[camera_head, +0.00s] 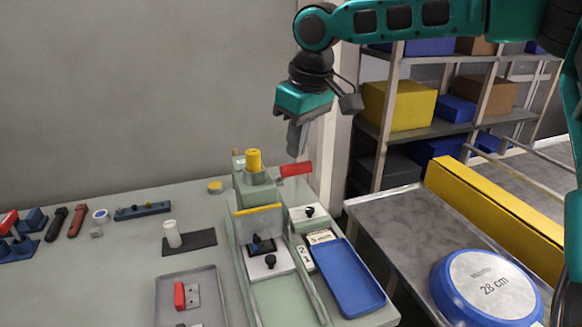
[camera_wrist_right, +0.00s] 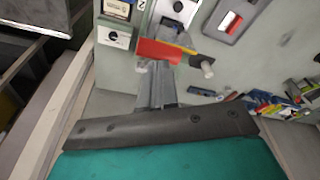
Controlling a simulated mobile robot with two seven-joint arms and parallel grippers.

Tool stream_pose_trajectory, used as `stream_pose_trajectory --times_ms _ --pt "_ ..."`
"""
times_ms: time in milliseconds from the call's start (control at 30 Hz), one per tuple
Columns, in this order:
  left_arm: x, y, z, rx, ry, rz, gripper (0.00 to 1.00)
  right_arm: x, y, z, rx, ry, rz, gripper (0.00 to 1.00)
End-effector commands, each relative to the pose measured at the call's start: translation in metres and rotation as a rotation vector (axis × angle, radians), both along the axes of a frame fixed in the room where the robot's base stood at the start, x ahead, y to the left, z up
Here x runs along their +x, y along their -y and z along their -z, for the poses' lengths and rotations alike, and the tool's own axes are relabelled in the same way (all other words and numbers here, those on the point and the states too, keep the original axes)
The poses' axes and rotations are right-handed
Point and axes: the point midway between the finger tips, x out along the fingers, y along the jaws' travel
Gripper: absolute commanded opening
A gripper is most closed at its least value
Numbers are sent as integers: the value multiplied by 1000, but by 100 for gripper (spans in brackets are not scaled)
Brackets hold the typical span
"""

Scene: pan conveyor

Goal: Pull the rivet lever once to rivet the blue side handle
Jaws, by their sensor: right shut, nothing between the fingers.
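The rivet press (camera_head: 251,188) stands on the bench with a yellow cap on top. Its rivet lever (camera_head: 296,169) has a red grip sticking out to the right. In the right wrist view the red lever (camera_wrist_right: 165,51) lies just beyond the fingertips. My right gripper (camera_head: 296,142) is shut and empty, pointing down just above the lever's grip; its fingers also show in the wrist view (camera_wrist_right: 156,82). I cannot tell whether they touch the lever. A small dark-blue part (camera_head: 262,244), perhaps the blue side handle, sits in the press fixture behind a clear guard. My left gripper is out of view.
A blue tray (camera_head: 348,280) lies right of the press. A grey tray (camera_head: 207,316) with a red-handled part is in front left. A white cylinder (camera_head: 172,232) stands on a dark mat. A blue pan (camera_head: 440,290) marked 28 cm rests on the conveyor at right.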

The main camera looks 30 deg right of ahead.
Motion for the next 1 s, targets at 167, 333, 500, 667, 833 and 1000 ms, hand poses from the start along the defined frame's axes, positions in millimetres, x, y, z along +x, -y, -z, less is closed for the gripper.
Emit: stream_pose_trajectory --times_ms 167,333,500,667,833,1000 --pt "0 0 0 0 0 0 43 0 0 0 0 0 0 0" --pt "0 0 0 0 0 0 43 0 0 0 0 0 0 0" --pt "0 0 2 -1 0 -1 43 -2 0 8 0 -1 0 0" --pt "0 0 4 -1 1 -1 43 -4 -1 18 -1 -2 0 0" --pt "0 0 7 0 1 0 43 -5 -1 28 0 0 -1 0" --pt "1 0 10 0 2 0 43 -6 -1 39 0 1 1 0"
